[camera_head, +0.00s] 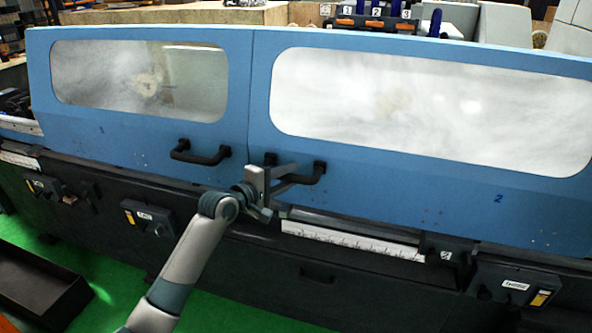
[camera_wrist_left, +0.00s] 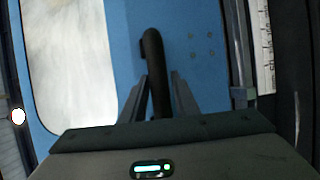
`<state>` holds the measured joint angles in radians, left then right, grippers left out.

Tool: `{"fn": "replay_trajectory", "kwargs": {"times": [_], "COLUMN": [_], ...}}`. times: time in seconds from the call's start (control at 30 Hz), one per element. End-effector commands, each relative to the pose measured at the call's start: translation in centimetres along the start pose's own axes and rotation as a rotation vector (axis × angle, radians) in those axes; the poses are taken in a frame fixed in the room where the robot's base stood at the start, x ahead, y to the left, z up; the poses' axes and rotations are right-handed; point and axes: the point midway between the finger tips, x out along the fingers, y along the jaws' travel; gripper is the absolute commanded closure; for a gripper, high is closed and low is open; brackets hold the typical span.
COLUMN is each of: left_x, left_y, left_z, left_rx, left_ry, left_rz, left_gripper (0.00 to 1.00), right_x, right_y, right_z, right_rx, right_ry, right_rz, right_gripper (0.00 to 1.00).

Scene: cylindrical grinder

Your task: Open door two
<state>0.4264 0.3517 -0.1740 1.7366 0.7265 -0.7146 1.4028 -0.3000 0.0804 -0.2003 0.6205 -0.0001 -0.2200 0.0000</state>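Door two (camera_head: 430,195) is the right blue door, marked with a 2, with a large cloudy window. It looks closed, its left edge meeting the left door at a thin seam. Its black handle (camera_head: 319,170) is at the lower left of the door. My left gripper (camera_head: 296,176) is at this handle. In the left wrist view, the handle (camera_wrist_left: 152,50) runs between the two fingers of my left gripper (camera_wrist_left: 160,82). The fingers sit close against both sides of the bar. My right gripper is not in view.
The left blue door (camera_head: 130,135) has its own black handle (camera_head: 200,154), left of my gripper. A dark machine base with a white scale strip (camera_head: 350,241) runs below the doors. A black tray (camera_head: 40,287) lies on the green floor at lower left.

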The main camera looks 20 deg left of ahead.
Motion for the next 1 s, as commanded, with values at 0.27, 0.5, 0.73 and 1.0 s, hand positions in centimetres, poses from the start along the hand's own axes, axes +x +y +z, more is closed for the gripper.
{"fn": "replay_trajectory", "kwargs": {"times": [0.27,0.5,0.73,1.0], "left_x": [2.7,3.2,3.1,3.2], "left_y": [0.0,0.0,0.0,-0.1], "left_z": [0.0,0.0,0.0,0.0], "left_rx": [-0.001,-0.001,-0.001,-0.001], "left_ry": [-0.001,0.000,0.000,0.000], "left_rz": [-0.001,0.001,0.000,-0.001], "left_gripper": [0.72,0.72,0.89,1.00], "right_x": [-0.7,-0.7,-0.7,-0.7], "right_y": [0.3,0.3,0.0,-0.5], "right_z": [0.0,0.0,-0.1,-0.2], "right_rx": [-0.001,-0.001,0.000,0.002], "right_ry": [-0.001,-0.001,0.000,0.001], "right_rz": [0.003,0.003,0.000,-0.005], "right_gripper": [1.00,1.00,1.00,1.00]}}
